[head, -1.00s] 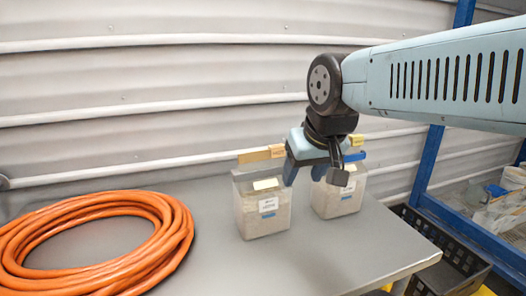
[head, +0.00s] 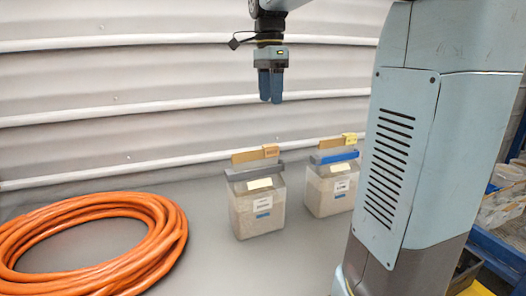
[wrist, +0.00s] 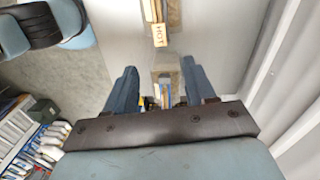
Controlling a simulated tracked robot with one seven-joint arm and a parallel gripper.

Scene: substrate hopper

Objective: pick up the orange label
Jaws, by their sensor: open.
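The orange label (head: 271,151) sits at the right end of a tan strip standing on the back of the left clear bin (head: 257,210). My gripper (head: 271,101) points down, open and empty, above the left bin and clear of the label. In the wrist view its two blue fingers (wrist: 160,82) are spread apart with nothing held between them.
A second clear bin (head: 331,189) with a blue bar and a yellow label (head: 350,139) stands to the right. A coiled orange hose (head: 95,240) lies at left on the grey table (head: 215,262). A ribbed wall (head: 150,100) rises behind. Shelving with items (wrist: 25,135) shows in the wrist view.

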